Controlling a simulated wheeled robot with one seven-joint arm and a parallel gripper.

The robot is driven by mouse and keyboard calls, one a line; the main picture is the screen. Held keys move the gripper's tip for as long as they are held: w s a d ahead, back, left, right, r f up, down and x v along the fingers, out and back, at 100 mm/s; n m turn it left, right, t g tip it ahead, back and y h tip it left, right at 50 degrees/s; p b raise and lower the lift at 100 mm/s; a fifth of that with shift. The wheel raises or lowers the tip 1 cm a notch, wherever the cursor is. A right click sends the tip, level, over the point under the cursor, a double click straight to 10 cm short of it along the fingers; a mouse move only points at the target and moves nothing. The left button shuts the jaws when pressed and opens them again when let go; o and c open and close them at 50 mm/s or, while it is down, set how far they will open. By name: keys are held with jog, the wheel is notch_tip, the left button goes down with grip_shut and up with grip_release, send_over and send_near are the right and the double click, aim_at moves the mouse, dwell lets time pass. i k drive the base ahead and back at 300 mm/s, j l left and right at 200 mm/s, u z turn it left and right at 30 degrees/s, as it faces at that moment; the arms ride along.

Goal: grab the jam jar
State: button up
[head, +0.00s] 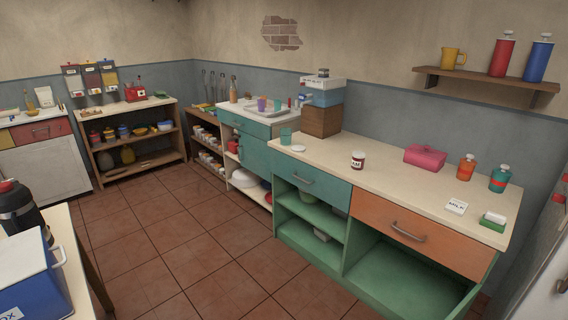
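The jam jar (358,160) stands upright on the cream top of the long counter (335,172), close to its front edge and above the seam between the teal drawer and the orange drawer. It is small and dark red, with a pale label and a light lid. Nothing touches it, and its front side is in plain sight. My gripper is not in the head view.
A pink box-like case (425,158) lies to the jar's right, with an orange bottle (466,168) and a teal bottle (499,180) beyond. A white milk card (456,207) lies near the front. A dispenser (321,103) stands at back left. The tiled floor (190,230) is open.

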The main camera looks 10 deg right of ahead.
aim_at(357, 158)
jog(key=i+j+u, duration=0.2)
jog(key=i+u, duration=0.15)
jog(key=i, duration=0.15)
jog(key=i+u, duration=0.35)
jog(key=i, duration=0.2)
jog(key=i+z, duration=0.1)
jog(key=i, duration=0.8)
jog(key=i+j+z, duration=0.1)
jog(key=i, duration=0.75)
jog(key=z, duration=0.45)
jog(key=i+z, duration=0.1)
jog(key=z, duration=0.85)
jog(key=j+z, duration=0.15)
jog(key=z, duration=0.3)
jog(key=i+z, duration=0.35)
jog(key=i, duration=0.15)
